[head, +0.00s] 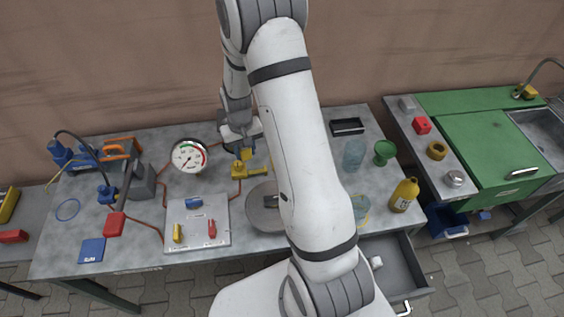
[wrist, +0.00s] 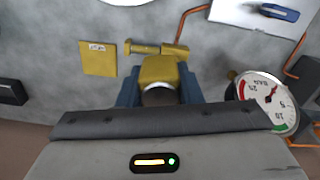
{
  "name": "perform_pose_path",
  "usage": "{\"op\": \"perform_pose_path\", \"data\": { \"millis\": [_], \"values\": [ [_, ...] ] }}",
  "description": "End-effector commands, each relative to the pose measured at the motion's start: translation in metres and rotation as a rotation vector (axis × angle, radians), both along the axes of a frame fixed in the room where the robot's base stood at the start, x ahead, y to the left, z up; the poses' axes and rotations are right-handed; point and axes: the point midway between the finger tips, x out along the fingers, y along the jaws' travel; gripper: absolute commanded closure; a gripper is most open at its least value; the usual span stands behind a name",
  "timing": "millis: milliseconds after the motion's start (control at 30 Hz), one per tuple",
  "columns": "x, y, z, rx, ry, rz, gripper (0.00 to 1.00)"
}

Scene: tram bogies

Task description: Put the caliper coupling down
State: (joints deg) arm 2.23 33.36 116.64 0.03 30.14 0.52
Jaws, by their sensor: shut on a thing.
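My gripper (wrist: 160,92) is shut on a yellow block-shaped piece with a grey round end, which I take to be the caliper coupling (wrist: 160,70). The blue fingers stand on both sides of it. In the head view the coupling (head: 241,157) shows yellow below the dark wrist, over the middle of the grey table. A yellow fitting with a bar (head: 246,171) lies right by it and also shows in the wrist view (wrist: 176,50). I cannot tell whether the coupling touches this fitting or the table.
A round gauge (head: 189,156) stands left of my gripper, with copper pipes around it. A pale board (head: 196,238) with small coloured parts lies nearer. A yellow labelled square (wrist: 98,58) lies beside the fitting. Glass, green cup and yellow bottle (head: 404,195) stand right. My arm hides the middle.

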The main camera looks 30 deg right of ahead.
Motion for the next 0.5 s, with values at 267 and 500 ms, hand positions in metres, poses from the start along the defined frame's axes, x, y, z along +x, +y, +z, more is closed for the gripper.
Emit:
{"op": "perform_pose_path", "data": {
  "millis": [267, 500],
  "values": [
    [0.029, -0.084, -0.031, -0.001, -0.006, -0.146, 1.0],
    [0.035, -0.133, -0.03, -0.001, -0.005, -0.225, 1.0]
  ]
}}
